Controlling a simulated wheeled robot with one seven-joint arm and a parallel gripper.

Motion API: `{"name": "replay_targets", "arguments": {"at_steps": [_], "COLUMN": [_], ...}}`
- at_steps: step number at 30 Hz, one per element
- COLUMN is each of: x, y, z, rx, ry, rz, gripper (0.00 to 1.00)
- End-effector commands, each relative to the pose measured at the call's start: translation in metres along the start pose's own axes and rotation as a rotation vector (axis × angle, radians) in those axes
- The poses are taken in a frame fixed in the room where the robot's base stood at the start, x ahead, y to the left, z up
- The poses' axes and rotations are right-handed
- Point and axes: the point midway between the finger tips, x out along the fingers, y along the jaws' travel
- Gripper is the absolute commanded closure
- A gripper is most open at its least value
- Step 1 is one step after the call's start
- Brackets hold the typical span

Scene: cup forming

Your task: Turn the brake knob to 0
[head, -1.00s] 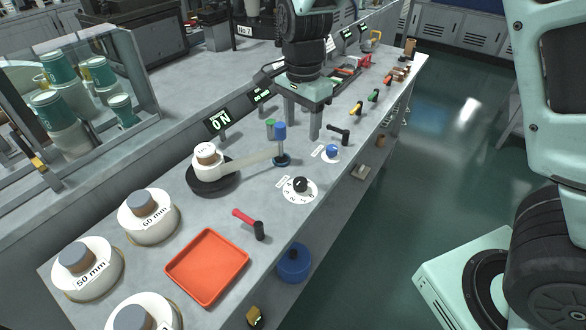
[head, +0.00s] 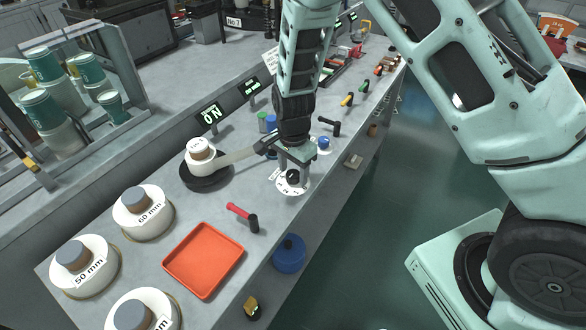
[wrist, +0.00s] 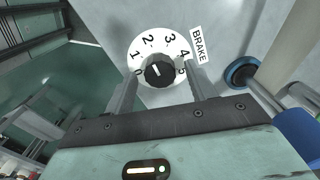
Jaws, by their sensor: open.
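The brake knob (wrist: 158,73) is black and round, with a short white mark. It sits on a white dial (wrist: 140,48) numbered 0 to 5, next to a BRAKE label (wrist: 200,44). In the wrist view the mark points up and slightly left; the exact number is hard to tell. My gripper (wrist: 161,76) is open, with one finger on each side of the knob; I cannot tell whether they touch it. In the head view my gripper (head: 294,168) is down at the dial, and the knob (head: 292,177) is partly hidden under it.
A lever arm (head: 240,155) runs from the cup mould (head: 201,157) to just left of my gripper. A blue knob (head: 323,143) stands close on the right. The bench edge is close.

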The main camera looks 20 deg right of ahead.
Motion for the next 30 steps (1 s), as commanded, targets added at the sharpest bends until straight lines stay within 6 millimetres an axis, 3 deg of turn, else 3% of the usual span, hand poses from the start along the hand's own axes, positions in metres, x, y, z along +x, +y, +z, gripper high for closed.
{"name": "replay_targets", "arguments": {"at_steps": [10, 11, 15, 30], "x": [0.0043, 0.0043, 0.0042, 0.0042], "y": [-0.0001, -0.0001, 0.0000, -0.0001], "z": [0.0002, 0.0002, 0.0003, 0.0005], "rx": [0.000, 0.000, 0.000, -0.101], "ry": [-0.001, -0.001, -0.001, -0.001], "rz": [0.000, 0.000, 0.000, 0.000], "gripper": [0.44, 0.50, 0.89, 0.89]}}
